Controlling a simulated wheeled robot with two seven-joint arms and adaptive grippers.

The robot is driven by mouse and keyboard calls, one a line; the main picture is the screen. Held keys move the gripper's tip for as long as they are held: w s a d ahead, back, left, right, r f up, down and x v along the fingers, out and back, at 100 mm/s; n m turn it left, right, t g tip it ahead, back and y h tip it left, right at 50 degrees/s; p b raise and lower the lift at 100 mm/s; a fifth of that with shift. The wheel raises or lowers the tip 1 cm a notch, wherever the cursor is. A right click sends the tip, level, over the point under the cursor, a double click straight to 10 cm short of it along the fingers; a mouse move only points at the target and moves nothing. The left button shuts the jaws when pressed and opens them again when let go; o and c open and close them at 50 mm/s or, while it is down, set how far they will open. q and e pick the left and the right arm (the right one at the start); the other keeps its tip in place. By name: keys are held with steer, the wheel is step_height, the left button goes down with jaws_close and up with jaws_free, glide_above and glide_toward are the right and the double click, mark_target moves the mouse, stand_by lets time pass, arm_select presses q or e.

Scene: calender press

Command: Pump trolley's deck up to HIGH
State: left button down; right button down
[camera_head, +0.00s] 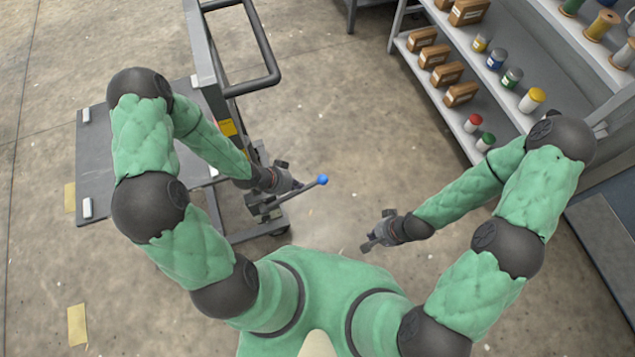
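The trolley stands at the left, with a flat grey deck (92,150), a dark push handle (277,60) and an upright mast (203,60). A short lever with a blue ball knob (322,180) sticks out at the trolley's near end. My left gripper (278,203) is at this lever, just left of the knob; its fingers overlap the lever, and I cannot tell whether they are closed on it. My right gripper (370,246) hangs over bare floor to the right, away from the trolley; its fingers are too small to read. My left arm hides part of the deck.
A grey shelf unit (455,120) at the upper right holds brown boxes (446,74), small jars (497,59) and spools (601,25). Yellow tape marks (77,325) lie on the floor at the left. The concrete floor between trolley and shelves is clear.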

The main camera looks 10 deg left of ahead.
mark_target(316, 182)
arm_select(q)
steer(key=a+m, duration=0.3)
steer(key=shift+w+a+m+t, duration=0.1)
steer(key=shift+w+m+t, duration=0.1)
steer(key=shift+m+t, duration=0.1)
steer(key=shift+f, duration=0.1)
steer(key=b+x, duration=0.6)
steer(key=x, duration=0.6)
steer(key=shift+w+d, duration=0.15)
steer(key=shift+d, duration=0.05)
steer(key=shift+w+d+f+b, duration=0.35)
steer(key=shift+w+d+b, duration=0.1)
steer(key=shift+w+b, duration=0.1)
